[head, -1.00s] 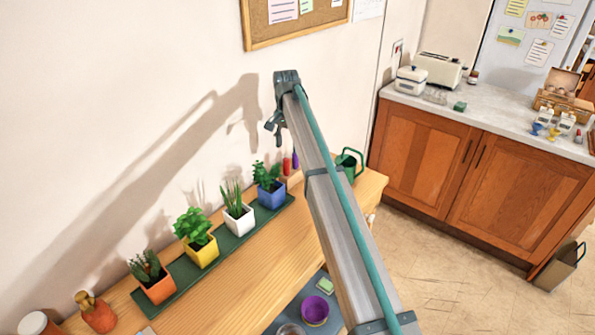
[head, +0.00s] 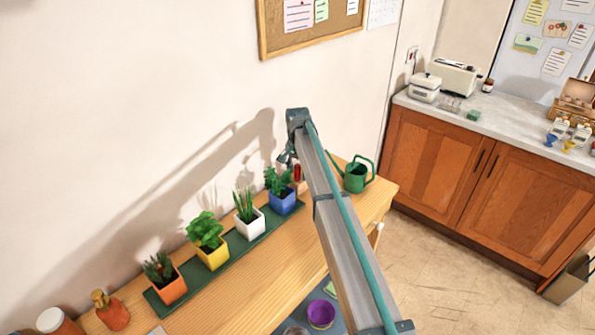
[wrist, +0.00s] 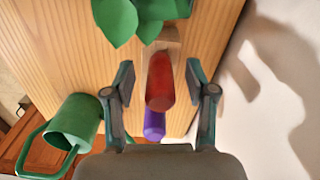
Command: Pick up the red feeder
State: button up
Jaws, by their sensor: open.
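The red feeder (wrist: 160,82) is a small red cylinder on the wooden table, seen from above in the wrist view. It lies between the two open fingers of my gripper (wrist: 158,95), with a gap on each side. In the head view the red feeder (head: 297,172) shows as a thin red shape near the wall, beside the blue pot. My gripper (head: 286,158) is at the end of the arm there, just above and left of it, partly hidden by the arm.
A purple cylinder (wrist: 154,125) stands close to the red feeder. A green watering can (head: 356,175) is to the right. A blue pot with a leafy plant (head: 282,201) stands at the left, its leaves (wrist: 118,18) near the feeder. The wall is close.

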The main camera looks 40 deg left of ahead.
jog(key=shift+f, duration=0.8)
jog(key=c, duration=1)
jog(key=shift+o, duration=0.2)
jog(key=shift+r, duration=0.1)
jog(key=shift+r+p, duration=0.35)
jog(key=shift+r, duration=0.15)
notch_tip(320, 180, up, 2)
jog(key=shift+r+p, duration=0.2)
jog(key=shift+p, duration=0.25)
jog(key=s+d+r+p, duration=0.1)
jog(key=r, duration=0.1)
jog(key=s+d+r, duration=0.1)
jog(key=r, duration=0.1)
jog(key=s+d+r+p, duration=0.1)
jog(key=s+r, duration=0.1)
jog(key=shift+d+p, duration=0.3)
jog(key=shift+d, duration=0.1)
jog(key=shift+c, duration=0.4)
jog(key=s+d+r+p, duration=0.4)
jog(key=s+d+r, duration=0.1)
jog(key=r, duration=0.4)
jog(key=shift+s+d+r, duration=0.25)
jog(key=shift+s+d, duration=0.1)
jog(key=shift+s, duration=0.3)
jog(key=shift+f, duration=0.1)
